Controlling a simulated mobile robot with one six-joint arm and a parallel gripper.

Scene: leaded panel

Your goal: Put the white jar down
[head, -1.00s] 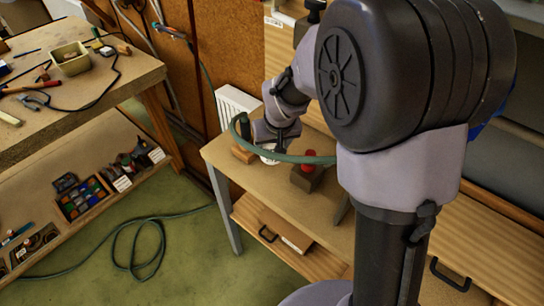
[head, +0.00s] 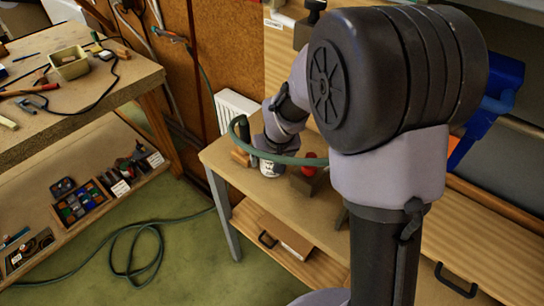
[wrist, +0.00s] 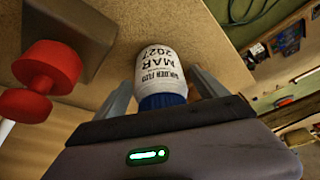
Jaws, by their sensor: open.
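The white jar (wrist: 158,72) has a printed label reading "MAR 2027" and a blue lid (wrist: 162,101). It stands on the tan bench top (wrist: 190,22), its lid toward my gripper. My gripper (wrist: 163,88) is open, with one finger on each side of the jar; I cannot tell if either finger touches it.
A red knob (wrist: 48,68) on a dark block (wrist: 85,35) stands close beside the jar. The bench's front strip (head: 290,210) is clear.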

